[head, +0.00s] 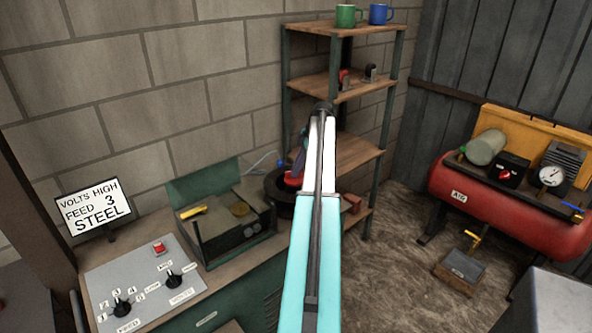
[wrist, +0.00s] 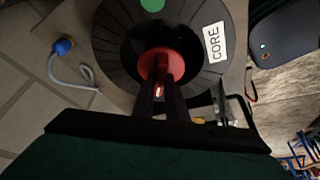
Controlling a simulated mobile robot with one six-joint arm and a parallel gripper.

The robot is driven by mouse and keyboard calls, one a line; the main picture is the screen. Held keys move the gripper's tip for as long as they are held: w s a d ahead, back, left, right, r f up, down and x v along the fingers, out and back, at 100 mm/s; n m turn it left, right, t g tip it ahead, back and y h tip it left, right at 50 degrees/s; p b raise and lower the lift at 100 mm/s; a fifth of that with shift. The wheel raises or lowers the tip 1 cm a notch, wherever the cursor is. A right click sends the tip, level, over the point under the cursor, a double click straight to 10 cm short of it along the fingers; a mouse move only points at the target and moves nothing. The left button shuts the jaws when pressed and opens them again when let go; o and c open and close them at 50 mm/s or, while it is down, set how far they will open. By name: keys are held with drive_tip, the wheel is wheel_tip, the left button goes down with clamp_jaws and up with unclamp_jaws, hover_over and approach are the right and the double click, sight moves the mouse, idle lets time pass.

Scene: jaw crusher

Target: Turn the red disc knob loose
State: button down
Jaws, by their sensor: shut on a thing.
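The red disc knob (wrist: 153,63) sits in the middle of a round black housing (wrist: 112,58) labelled CORE in the wrist view. My gripper (wrist: 160,88) is shut on the near edge of the red disc knob, its two dark fingers close together. In the head view the red disc knob (head: 293,179) is a small red patch beside my arm, above the dark round housing (head: 279,195). My arm hides much of the housing and the shelf behind it there.
A green-walled tray (head: 205,240) stands on the bench left of the housing. A control panel (head: 140,283) with black knobs is at the front left. A shelf unit (head: 337,88) with mugs stands behind. A blue-capped hose (wrist: 64,46) lies left of the housing.

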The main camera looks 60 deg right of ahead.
drive_tip(key=shift+s+a+f+n+g+y, duration=0.15)
drive_tip(key=shift+n+g+y, duration=0.1)
drive_tip(key=shift+n, duration=0.5)
drive_tip(key=shift+w+d+f+n+g+y, duration=0.1)
drive_tip(key=shift+n+g+y, duration=0.15)
drive_tip(key=shift+n, duration=0.5)
drive_tip(key=shift+n+g+b, duration=0.3)
drive_tip(key=shift+n+g, duration=0.1)
drive_tip(key=shift+n, duration=0.7)
drive_tip(key=shift+p, duration=0.45)
drive_tip(key=shift+r+n+y+p, duration=0.1)
drive_tip(key=shift+n+y+p, duration=0.3)
drive_tip(key=shift+p, duration=0.8)
drive_tip(key=shift+p, duration=0.35)
